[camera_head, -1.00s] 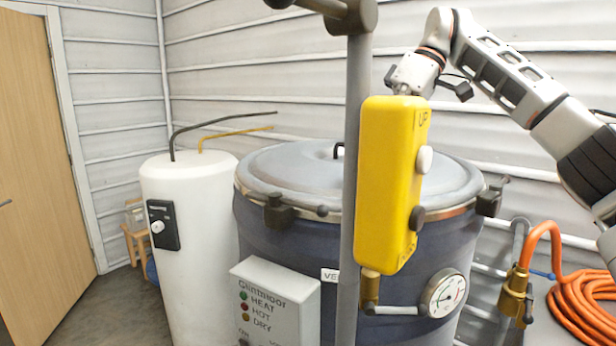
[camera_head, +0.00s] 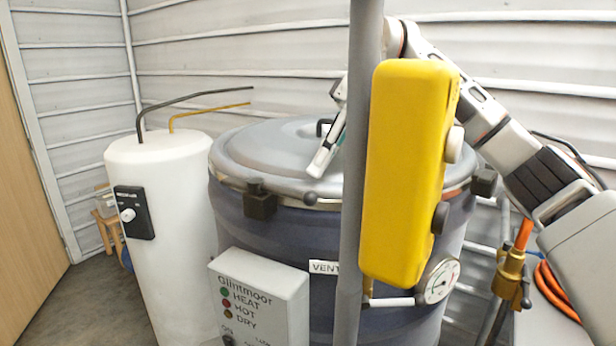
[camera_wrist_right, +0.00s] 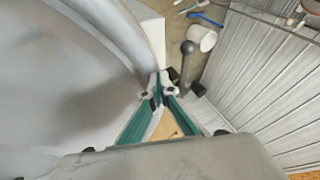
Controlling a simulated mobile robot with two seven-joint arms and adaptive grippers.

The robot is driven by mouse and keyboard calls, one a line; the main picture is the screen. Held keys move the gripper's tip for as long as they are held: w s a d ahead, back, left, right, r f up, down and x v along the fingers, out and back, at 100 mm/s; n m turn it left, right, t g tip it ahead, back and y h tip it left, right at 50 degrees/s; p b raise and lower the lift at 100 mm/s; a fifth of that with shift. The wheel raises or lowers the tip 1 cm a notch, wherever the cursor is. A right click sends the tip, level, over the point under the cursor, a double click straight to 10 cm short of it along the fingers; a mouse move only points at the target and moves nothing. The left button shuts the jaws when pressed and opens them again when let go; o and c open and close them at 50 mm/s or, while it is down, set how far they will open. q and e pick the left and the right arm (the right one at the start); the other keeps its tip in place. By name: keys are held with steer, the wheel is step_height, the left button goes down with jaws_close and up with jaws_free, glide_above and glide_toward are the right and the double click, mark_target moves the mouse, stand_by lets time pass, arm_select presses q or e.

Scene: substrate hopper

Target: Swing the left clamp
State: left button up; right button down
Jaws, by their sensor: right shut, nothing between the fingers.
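The left clamp (camera_head: 260,202) is a dark block on the rim of the grey hopper lid (camera_head: 285,150), with a short lever ending in a ball knob (camera_head: 311,198). My right gripper (camera_head: 319,170) is shut and empty above the lid's front edge, just above the knob, its arm passing behind the yellow pendant. In the right wrist view the teal-lined fingers (camera_wrist_right: 158,92) meet near a grey rod with a ball end (camera_wrist_right: 187,48), which looks like the clamp's lever; I cannot tell whether they touch. Another clamp (camera_head: 484,182) sits at the lid's right. My left gripper is not in view.
A yellow control pendant (camera_head: 405,170) and a grey upright pole (camera_head: 358,220) stand in front of the hopper and hide part of my right arm. A white cylinder (camera_head: 160,220) stands left, a control box (camera_head: 262,295) in front. A brass valve (camera_head: 510,278) is at right.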

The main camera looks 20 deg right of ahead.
mark_target(266, 188)
steer(key=shift+s+a+f, duration=0.3)
steer(key=shift+s+a, duration=0.2)
steer(key=shift+a, duration=0.15)
steer(key=shift+s+a+f, duration=0.25)
steer(key=shift+s+a, duration=0.2)
steer(key=shift+a, duration=0.15)
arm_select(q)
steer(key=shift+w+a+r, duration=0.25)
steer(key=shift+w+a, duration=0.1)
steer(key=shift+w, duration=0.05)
arm_select(e)
steer(key=shift+s+a+f, duration=0.1)
steer(key=shift+s+a, duration=0.25)
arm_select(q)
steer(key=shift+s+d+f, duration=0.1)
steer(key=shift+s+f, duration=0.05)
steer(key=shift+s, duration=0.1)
